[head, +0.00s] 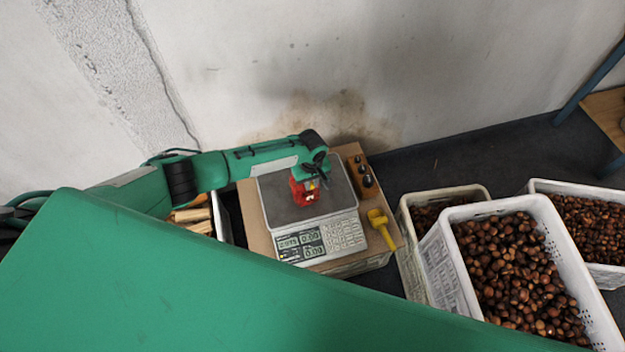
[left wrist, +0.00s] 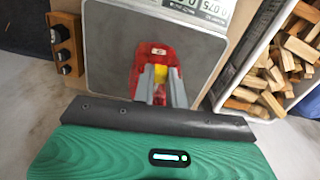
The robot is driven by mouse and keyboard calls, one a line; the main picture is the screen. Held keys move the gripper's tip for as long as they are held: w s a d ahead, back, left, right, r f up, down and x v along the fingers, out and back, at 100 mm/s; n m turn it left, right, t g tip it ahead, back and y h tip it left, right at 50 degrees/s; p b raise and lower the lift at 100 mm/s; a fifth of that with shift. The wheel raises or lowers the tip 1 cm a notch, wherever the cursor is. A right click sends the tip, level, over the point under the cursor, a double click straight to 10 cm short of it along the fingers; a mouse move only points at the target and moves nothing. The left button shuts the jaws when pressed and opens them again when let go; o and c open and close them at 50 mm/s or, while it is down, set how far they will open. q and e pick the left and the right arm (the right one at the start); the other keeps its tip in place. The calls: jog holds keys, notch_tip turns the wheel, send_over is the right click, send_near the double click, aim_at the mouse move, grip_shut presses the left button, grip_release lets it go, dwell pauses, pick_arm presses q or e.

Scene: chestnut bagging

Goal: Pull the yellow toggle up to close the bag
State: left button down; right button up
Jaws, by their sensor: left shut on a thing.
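A red bag (head: 305,191) stands on the dark plate of the kitchen-type scale (head: 276,187). It also shows in the left wrist view (left wrist: 153,52), right at the fingers. A small yellow piece, the toggle (left wrist: 160,72), shows between the fingers of my left gripper (left wrist: 159,88). My left gripper also shows in the head view (head: 312,180), over the bag, coming from the left. It is shut on the yellow toggle. The fingers hide part of the bag and toggle. My right gripper is in neither view.
A wooden block with dark weights (head: 362,172) stands right of the scale, with a yellow scoop (head: 381,228) in front of it. White crates of chestnuts (head: 597,312) stand at the right. A box of wood pieces (left wrist: 233,90) is beside the scale. The wall is close behind.

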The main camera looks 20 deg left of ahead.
aim_at(312, 184)
pick_arm(q)
jog(key=c, duration=1.3)
grip_release()
jog(key=shift+r, duration=0.15)
notch_tip(312, 184, up, 14)
jog(key=shift+f, duration=0.2)
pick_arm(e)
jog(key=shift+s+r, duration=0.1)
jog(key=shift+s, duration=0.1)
